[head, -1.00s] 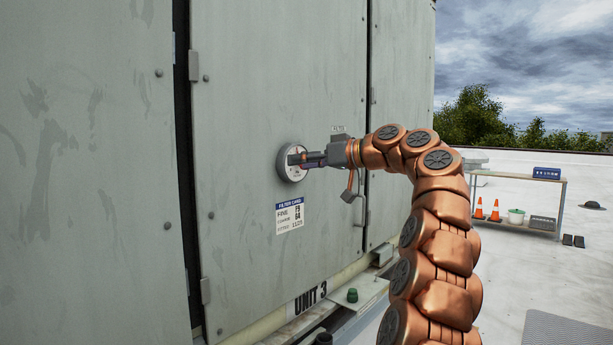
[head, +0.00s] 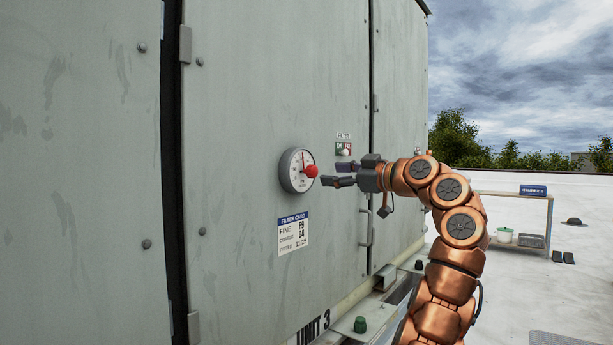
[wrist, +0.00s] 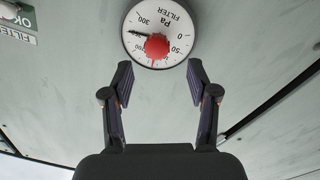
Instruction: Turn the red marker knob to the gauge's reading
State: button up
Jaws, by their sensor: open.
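The round white pressure gauge (head: 292,182) is on the grey cabinet door. The red marker knob (head: 311,171) sticks out from its centre. In the wrist view the gauge (wrist: 172,22) is upside down, marked "Pa FILTER". Its black needle points left in that picture, just below the 300 mark. A red pointer line runs down from the knob (wrist: 157,46), about mid-scale, well apart from the needle. My gripper (head: 344,175) is open and empty, short of the knob and in front of it. In the wrist view its fingertips (wrist: 159,72) stand either side of the knob's line, not touching it.
A filter card (head: 293,234) is below the gauge. A door handle (head: 366,228) stands out lower right. A shelf table (head: 515,196) stands far off on the open roof.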

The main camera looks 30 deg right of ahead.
aim_at(315, 173)
jog(key=shift+w+r, duration=0.1)
jog(key=shift+w, duration=0.45)
jog(key=shift+p+x, duration=0.6)
jog(key=shift+x, duration=2.45)
grip_shut()
